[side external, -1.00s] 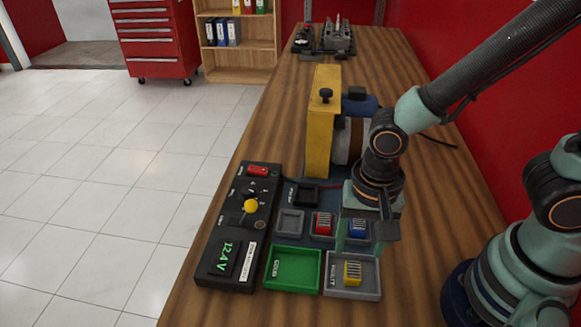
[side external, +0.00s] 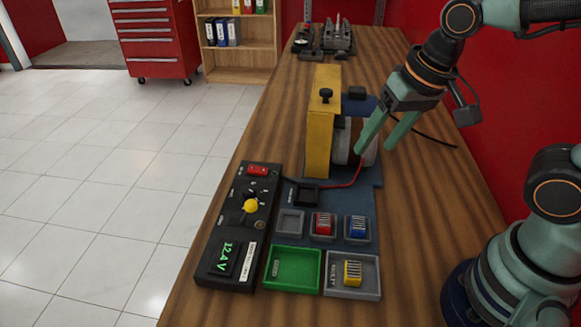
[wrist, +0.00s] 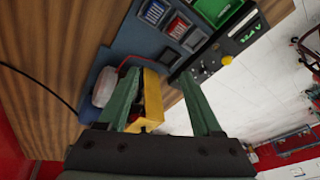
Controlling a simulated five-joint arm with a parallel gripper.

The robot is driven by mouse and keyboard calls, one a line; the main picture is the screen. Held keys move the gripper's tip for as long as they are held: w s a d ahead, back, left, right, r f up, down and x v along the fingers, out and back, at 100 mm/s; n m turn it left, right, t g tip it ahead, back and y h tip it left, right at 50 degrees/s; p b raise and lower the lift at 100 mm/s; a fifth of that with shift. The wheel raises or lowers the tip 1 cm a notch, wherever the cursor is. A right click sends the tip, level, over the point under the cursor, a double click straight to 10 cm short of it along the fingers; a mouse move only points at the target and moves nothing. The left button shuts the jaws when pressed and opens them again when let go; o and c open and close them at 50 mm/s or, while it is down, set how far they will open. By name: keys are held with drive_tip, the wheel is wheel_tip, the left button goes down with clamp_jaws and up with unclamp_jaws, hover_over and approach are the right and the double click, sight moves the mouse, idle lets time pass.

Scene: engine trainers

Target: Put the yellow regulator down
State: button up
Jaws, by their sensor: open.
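The yellow regulator (side external: 353,271) rests in the grey tray (side external: 331,290) at the front right of the bench set-up. My gripper (side external: 374,142) is open and empty, raised well behind the regulator, near the yellow upright housing (side external: 319,125) and the round motor part beside it. In the wrist view my open fingers (wrist: 165,95) spread either side of the yellow housing (wrist: 150,103). I cannot make out the yellow regulator in the wrist view.
A green tray (side external: 273,286) is left of the grey tray. Red (side external: 322,223) and blue (side external: 358,227) regulators sit in holders on the blue base, beside an empty grey holder (side external: 289,223). A black panel (side external: 213,270) with a yellow knob stands left. A red wire crosses the base.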

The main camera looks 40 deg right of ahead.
drive_tip(key=w+d+r+n+t, duration=0.1)
drive_tip(key=d+r+n, duration=0.2)
drive_tip(key=d, duration=0.2)
drive_tip(key=shift+d+r+t+h, duration=0.3)
drive_tip(key=shift+t+h, duration=0.1)
idle(0.8)
